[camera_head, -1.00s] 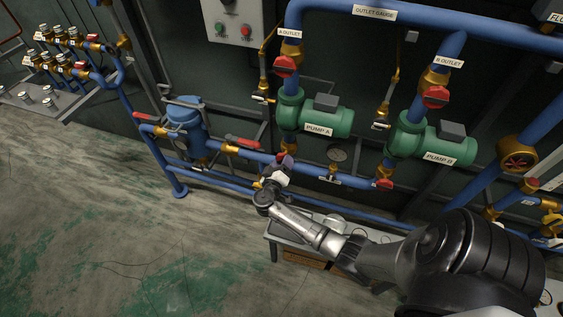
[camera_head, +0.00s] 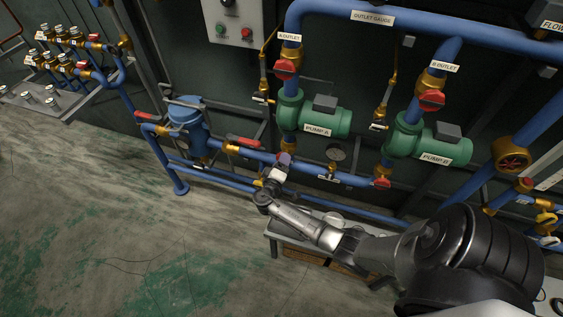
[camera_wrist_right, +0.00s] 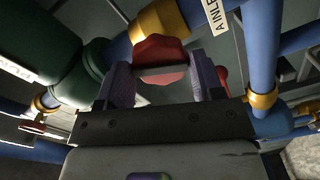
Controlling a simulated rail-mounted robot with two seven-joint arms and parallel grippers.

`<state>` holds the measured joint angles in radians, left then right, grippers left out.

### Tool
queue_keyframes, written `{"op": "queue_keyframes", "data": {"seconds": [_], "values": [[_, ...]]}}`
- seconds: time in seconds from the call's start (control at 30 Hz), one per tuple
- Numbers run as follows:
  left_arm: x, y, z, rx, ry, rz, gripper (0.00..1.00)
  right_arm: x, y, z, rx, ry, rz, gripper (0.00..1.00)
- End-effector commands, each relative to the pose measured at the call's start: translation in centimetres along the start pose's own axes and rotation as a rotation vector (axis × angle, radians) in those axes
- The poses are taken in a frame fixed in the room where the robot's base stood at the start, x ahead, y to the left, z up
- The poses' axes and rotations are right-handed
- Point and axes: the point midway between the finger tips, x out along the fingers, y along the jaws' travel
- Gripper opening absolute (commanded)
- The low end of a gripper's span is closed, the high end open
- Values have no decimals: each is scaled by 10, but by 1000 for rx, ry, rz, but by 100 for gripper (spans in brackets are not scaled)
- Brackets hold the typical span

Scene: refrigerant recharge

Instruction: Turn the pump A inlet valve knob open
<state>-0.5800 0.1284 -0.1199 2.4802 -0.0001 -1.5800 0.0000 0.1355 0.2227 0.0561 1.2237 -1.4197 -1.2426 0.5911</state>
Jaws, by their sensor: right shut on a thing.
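The pump A inlet valve knob (camera_wrist_right: 160,50) is a red knob on a brass valve body in the right wrist view, near a label (camera_wrist_right: 214,17) partly reading "A INLE". My right gripper (camera_wrist_right: 161,72) has one purple finger on each side of this knob and is shut on it. In the head view my right gripper (camera_head: 283,160) is at the blue pipe below the green pump A (camera_head: 318,121), and it hides the knob there. How far the knob is turned I cannot tell. My left gripper is not in view.
The red A outlet knob (camera_head: 286,68) is above pump A. Pump B (camera_head: 435,142) and another red knob (camera_head: 382,183) are to the right. A grey bench (camera_head: 275,238) stands below my right arm. The floor at left is clear.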

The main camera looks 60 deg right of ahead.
Motion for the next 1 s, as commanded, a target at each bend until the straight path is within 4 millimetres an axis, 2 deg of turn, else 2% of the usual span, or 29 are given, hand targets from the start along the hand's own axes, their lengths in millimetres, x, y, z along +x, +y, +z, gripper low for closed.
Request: {"op": "queue_keyframes", "data": {"seconds": [0.23,0.57,0.6,0.77,1.0], "values": [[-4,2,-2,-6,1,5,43,0,1,-1,-31,0,-1,33],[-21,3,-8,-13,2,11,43,0,1,-1,-323,-1,-1,33],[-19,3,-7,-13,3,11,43,-1,-1,0,-323,-1,-1,64],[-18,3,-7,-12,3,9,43,0,-1,0,-319,-1,-1,79],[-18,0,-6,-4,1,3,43,0,0,0,-317,-1,0,80]]}}
